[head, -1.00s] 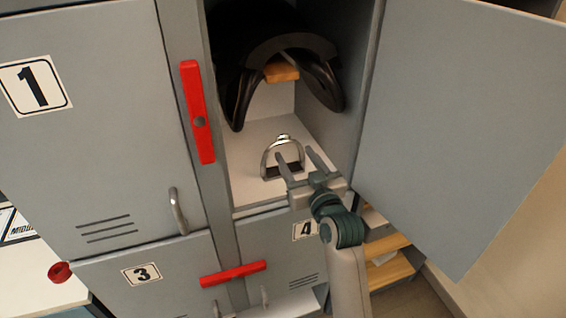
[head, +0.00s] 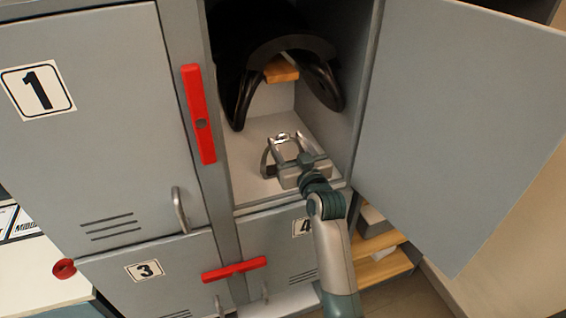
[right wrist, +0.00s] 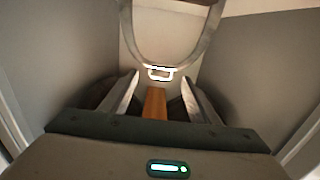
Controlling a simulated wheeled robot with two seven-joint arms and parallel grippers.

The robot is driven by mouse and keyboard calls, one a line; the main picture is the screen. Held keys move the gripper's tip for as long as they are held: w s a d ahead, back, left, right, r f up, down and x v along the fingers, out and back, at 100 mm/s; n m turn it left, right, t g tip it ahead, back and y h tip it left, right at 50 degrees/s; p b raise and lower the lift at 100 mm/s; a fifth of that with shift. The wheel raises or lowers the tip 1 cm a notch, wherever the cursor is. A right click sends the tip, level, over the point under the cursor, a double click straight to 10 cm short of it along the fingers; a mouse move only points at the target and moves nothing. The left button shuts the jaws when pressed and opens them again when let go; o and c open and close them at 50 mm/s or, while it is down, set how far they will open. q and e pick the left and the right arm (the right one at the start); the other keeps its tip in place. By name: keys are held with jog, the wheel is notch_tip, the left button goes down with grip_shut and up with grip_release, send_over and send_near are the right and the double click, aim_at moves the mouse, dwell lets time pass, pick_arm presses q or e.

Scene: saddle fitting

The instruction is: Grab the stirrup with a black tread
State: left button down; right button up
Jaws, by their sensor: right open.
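The metal stirrup (head: 265,161) stands upright on the floor of the open locker compartment. Its silver arch and top loop show in the head view, but my right gripper covers most of its lower part and its tread. My right gripper (head: 286,143) is inside the compartment, open, right at the stirrup. In the right wrist view, the stirrup's curved arch (right wrist: 139,45) and top loop (right wrist: 160,73) lie just beyond and between the fingertips (right wrist: 165,82). I cannot tell whether the fingers touch it. My left gripper is out of view.
A black saddle (head: 236,85) sits on a wooden bracket (head: 281,70) above the stirrup. The compartment walls are close on both sides. The open grey door (head: 460,120) stands at the right. Closed locker door 1 (head: 90,140) is at the left, with a red bar (head: 198,100) beside it.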

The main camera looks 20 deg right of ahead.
aim_at(283, 136)
jog(key=shift+w+p, duration=0.45)
jog(key=shift+w, duration=1.55)
grip_shut()
